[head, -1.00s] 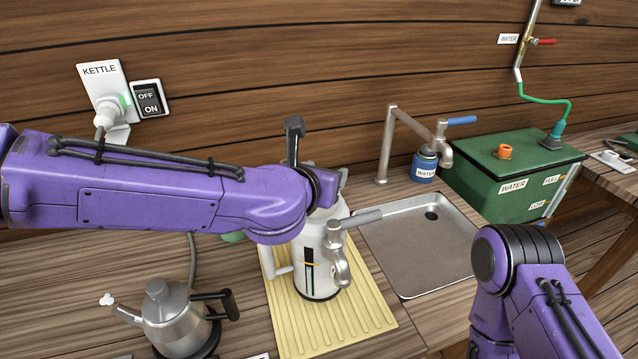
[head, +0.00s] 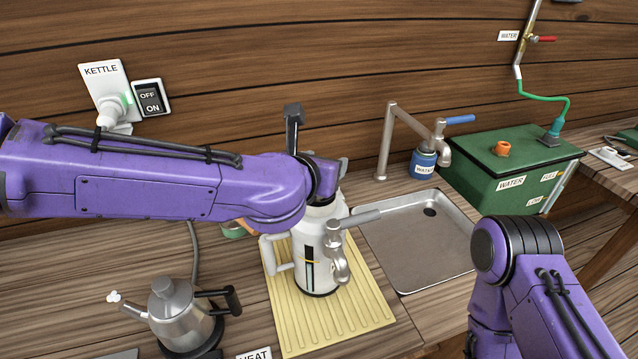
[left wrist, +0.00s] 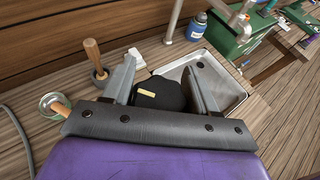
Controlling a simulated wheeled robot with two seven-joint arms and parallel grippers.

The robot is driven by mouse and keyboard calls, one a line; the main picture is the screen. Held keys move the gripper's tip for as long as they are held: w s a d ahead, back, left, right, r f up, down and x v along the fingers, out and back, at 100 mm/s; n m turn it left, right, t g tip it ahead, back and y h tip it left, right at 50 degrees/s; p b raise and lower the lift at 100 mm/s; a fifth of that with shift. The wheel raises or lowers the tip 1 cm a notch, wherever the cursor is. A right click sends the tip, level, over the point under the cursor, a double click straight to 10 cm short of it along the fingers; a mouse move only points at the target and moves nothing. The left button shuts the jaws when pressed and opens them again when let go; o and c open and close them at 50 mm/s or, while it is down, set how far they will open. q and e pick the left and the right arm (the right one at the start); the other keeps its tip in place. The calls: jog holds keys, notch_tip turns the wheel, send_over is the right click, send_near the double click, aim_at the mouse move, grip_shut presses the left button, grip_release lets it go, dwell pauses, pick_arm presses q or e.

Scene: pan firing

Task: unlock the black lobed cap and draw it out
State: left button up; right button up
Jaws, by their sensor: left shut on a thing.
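The black lobed cap (left wrist: 160,95), with a pale yellow bar mark on top, sits between the fingers of my left gripper (left wrist: 161,84) in the left wrist view. The gripper is shut on it. In the head view the white canister (head: 318,262) stands upright on the yellow ribbed mat, with a metal tap on its front and a pale handle at its left. My left forearm and wrist pass over the canister's top and hide the cap there. I cannot tell whether the cap is still seated in the canister. My right gripper is out of the picture.
A metal kettle (head: 180,312) stands front left. The sink (head: 410,258) lies right of the mat (head: 355,318), with a tap (head: 388,140) and blue can (head: 423,165) behind. A green water tank (head: 515,165) is at the right. A wooden-handled tool (left wrist: 94,60) stands in a small pot beside the gripper.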

pick_arm(q)
grip_shut()
jog(key=shift+r+p, duration=2.15)
jog(key=shift+r, duration=0.45)
jog(key=shift+f, duration=0.1)
